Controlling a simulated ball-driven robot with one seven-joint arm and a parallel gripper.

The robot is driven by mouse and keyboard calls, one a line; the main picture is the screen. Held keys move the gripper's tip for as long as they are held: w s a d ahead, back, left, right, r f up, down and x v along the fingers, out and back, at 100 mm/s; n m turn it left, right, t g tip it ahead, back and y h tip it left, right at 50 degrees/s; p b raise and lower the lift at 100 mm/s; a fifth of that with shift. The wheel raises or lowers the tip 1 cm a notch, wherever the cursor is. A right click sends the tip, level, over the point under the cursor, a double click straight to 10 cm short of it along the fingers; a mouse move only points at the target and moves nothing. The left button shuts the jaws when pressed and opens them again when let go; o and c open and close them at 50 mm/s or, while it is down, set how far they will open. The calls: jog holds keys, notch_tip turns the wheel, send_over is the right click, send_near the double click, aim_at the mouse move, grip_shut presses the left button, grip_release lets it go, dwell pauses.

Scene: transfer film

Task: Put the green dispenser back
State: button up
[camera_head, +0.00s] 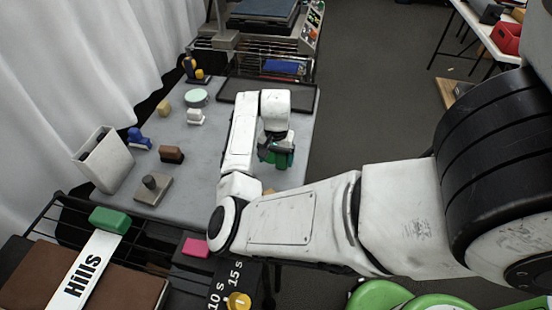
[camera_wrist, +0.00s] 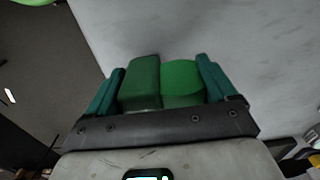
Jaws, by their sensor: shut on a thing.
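My gripper (camera_head: 276,156) hangs over the right part of the grey table (camera_head: 225,125). Its teal fingers are shut on the green dispenser (camera_head: 281,159), which is mostly hidden by the gripper in the head view. In the wrist view, the green dispenser (camera_wrist: 143,83) shows as a block with a rounded part beside it, between the two fingers of my gripper (camera_wrist: 160,78). The grey tabletop (camera_wrist: 225,35) is behind it. I cannot tell whether the dispenser touches the table.
A black-rimmed tray (camera_head: 235,97) lies at the table's back right. A round mint tin (camera_head: 196,97), brown block (camera_head: 172,154), blue item (camera_head: 139,138), grey stamp-like block (camera_head: 152,190) and pale bin (camera_head: 103,160) stand left. A green block (camera_head: 110,220) lies front left. The middle is clear.

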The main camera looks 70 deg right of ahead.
jog(key=shift+f, duration=0.55)
jog(key=o, duration=0.7)
jog(key=shift+f, duration=0.15)
jog(key=shift+o, duration=0.2)
notch_tip(320, 180, up, 12)
jog(key=shift+r, duration=0.2)
jog(key=shift+s+f, duration=0.1)
jog(key=shift+s, duration=0.05)
